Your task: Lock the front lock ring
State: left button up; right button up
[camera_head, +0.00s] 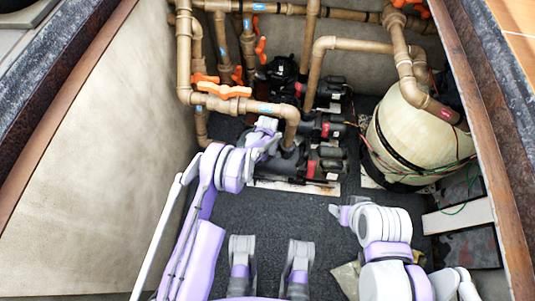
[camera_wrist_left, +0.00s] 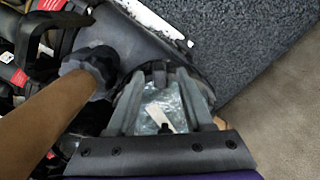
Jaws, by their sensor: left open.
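The front pump (camera_head: 296,163) lies on the dark floor below the brown pipes. A dark rim, apparently the front lock ring (camera_wrist_left: 206,88), shows around the lid, partly hidden by the fingers. I cannot tell whether the fingers touch it. My right gripper (camera_head: 340,212) is low over the floor, away from the pumps; its jaw opening is unclear.
A brown pipe (camera_wrist_left: 55,125) with a dark union (camera_wrist_left: 90,70) runs close left of my left gripper. Orange-handled valves (camera_head: 224,90) and more pumps (camera_head: 320,125) stand behind. A large beige tank (camera_head: 408,135) is at right.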

pick_arm(q)
jog(key=shift+c, duration=0.2)
grip_shut()
dwell(1.2)
